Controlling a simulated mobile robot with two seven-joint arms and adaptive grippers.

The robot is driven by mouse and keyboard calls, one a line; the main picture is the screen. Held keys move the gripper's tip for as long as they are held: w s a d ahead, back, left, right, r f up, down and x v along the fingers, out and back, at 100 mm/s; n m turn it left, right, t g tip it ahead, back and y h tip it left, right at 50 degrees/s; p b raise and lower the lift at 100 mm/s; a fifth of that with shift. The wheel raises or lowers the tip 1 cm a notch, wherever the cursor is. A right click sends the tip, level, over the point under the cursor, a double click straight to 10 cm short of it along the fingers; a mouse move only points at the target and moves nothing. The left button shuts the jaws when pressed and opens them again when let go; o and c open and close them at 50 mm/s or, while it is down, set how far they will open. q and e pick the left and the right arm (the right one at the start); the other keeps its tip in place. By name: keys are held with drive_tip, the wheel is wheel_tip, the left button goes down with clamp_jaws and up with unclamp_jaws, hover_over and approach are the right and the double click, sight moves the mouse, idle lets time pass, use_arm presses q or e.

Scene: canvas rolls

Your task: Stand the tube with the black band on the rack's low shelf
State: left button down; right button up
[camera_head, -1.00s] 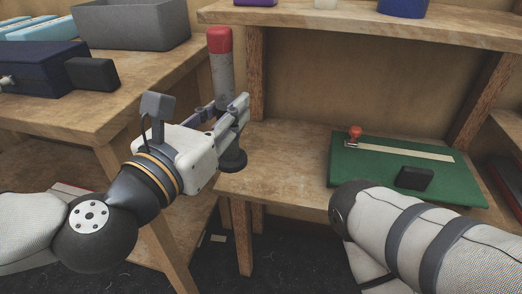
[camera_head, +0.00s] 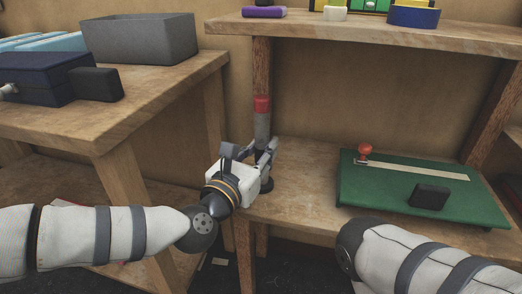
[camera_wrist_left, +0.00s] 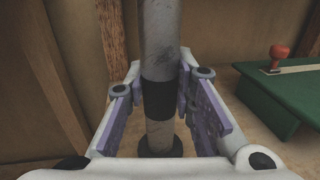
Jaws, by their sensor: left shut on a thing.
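The tube (camera_head: 262,128) is grey with a red cap, and stands upright. The wrist view shows its grey body (camera_wrist_left: 159,35), a black band (camera_wrist_left: 158,98) and a wide black foot (camera_wrist_left: 160,147). My left gripper (camera_head: 266,152) is shut on the tube near the band, one finger on each side. The foot is at the left end of the rack's low shelf (camera_head: 305,165), close to the left post. I cannot tell whether it touches the shelf. My right gripper is out of view; only my right arm shows at lower right.
A green board (camera_head: 390,198) with a red-knobbed stamp (camera_head: 365,151) and a black block (camera_head: 429,196) lies on the shelf's right. The upper shelf (camera_head: 390,35) overhangs. A table with a grey bin (camera_head: 140,40) stands left. The low shelf's middle is clear.

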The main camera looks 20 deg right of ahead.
use_arm(q)
drive_tip(key=shift+r, duration=0.1)
drive_tip(key=shift+f, duration=0.25)
drive_tip(key=c, duration=1.4)
unclamp_jaws()
drive_tip(key=shift+r, duration=0.1)
drive_tip(key=shift+o, duration=0.2)
drive_tip(key=shift+s+a+r, duration=0.1)
drive_tip(key=shift+a+r, duration=0.05)
drive_tip(key=shift+r, duration=0.1)
drive_tip(key=p+v, duration=0.1)
drive_tip(key=v, duration=1)
drive_tip(key=shift+s+a, duration=0.25)
